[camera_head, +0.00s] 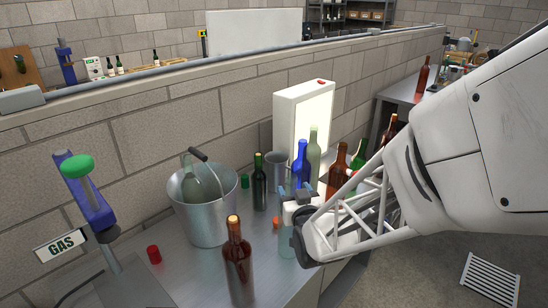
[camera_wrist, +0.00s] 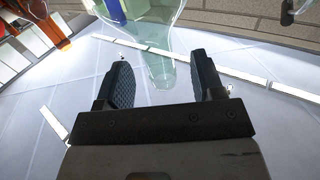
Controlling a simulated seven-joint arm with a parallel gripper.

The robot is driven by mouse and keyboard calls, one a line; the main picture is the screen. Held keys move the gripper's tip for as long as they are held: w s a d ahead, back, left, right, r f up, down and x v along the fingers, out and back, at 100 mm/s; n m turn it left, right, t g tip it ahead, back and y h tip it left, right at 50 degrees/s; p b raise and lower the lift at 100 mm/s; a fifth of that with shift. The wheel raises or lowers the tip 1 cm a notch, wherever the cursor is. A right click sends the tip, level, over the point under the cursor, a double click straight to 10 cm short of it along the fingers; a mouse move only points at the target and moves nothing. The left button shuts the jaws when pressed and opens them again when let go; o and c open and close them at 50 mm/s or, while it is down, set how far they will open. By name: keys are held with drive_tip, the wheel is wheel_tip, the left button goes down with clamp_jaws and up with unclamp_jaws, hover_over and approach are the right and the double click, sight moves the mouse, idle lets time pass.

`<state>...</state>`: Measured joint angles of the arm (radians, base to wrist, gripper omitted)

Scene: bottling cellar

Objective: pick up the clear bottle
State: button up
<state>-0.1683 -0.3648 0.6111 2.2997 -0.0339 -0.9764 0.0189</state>
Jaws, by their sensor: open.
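The clear bottle (camera_wrist: 160,68) shows in the wrist view as pale see-through glass. Its narrow end lies between the two fingers and its wider part runs off the top edge. My gripper (camera_wrist: 160,82) is open, with a gap on each side of the glass; I see no contact. In the head view my gripper (camera_head: 295,196) is above the metal table, and a pale see-through bottle shape (camera_head: 286,241) shows just below it, partly hidden by the gripper and arm.
A metal bucket (camera_head: 208,225) holding a pale green bottle stands left. A brown bottle (camera_head: 238,268) stands in front, a dark green bottle (camera_head: 259,186) behind. A blue bottle (camera_head: 301,168) and others stand by the lit panel (camera_head: 310,112). A red cap (camera_head: 154,255) lies at the left.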

drive_tip(key=shift+w+a, duration=0.2)
drive_tip(key=shift+w, duration=0.95)
drive_tip(key=shift+w+a, duration=0.2)
drive_tip(key=shift+w, duration=0.9)
drive_tip(key=shift+c, duration=0.3)
clamp_jaws()
